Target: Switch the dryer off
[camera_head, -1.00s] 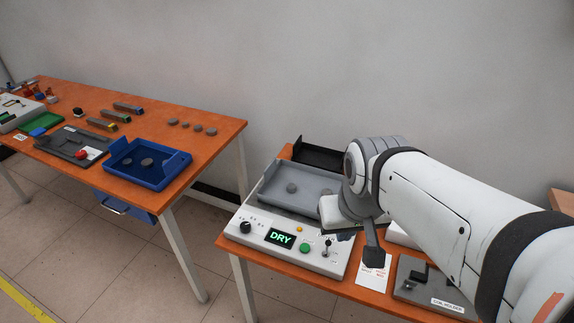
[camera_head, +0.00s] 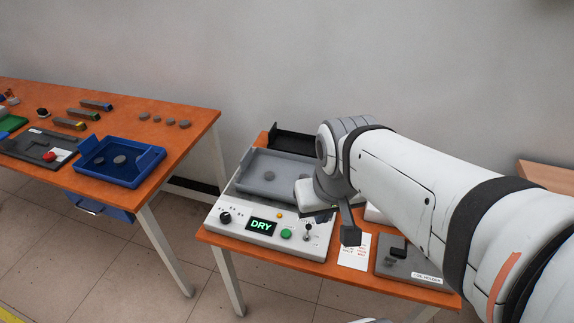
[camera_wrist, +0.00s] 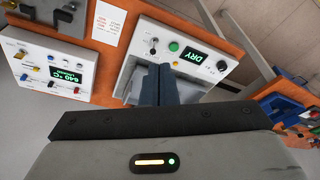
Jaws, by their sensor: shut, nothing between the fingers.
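The dryer (camera_head: 229,222) stands on the right-hand orange table, its pale panel facing the front. Its display (camera_head: 261,226) shows green "DRY". A black knob (camera_head: 225,217), a green button (camera_head: 286,234), a small orange light (camera_head: 279,215) and a toggle lever (camera_head: 307,231) are on the panel. The panel also shows in the wrist view, with the lever (camera_wrist: 153,46) and green button (camera_wrist: 173,46) beyond the fingertips. My gripper (camera_wrist: 160,82) is shut and empty, above the dryer's lever side. I cannot tell its exact height or any contact.
A grey tray (camera_head: 245,188) with a round piece sits behind the panel. A coil holder (camera_head: 405,270) and a paper card (camera_head: 355,252) lie to the right. A heater panel (camera_wrist: 60,70) shows "640 °C" in the wrist view. A blue tray (camera_head: 97,172) is on the left table.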

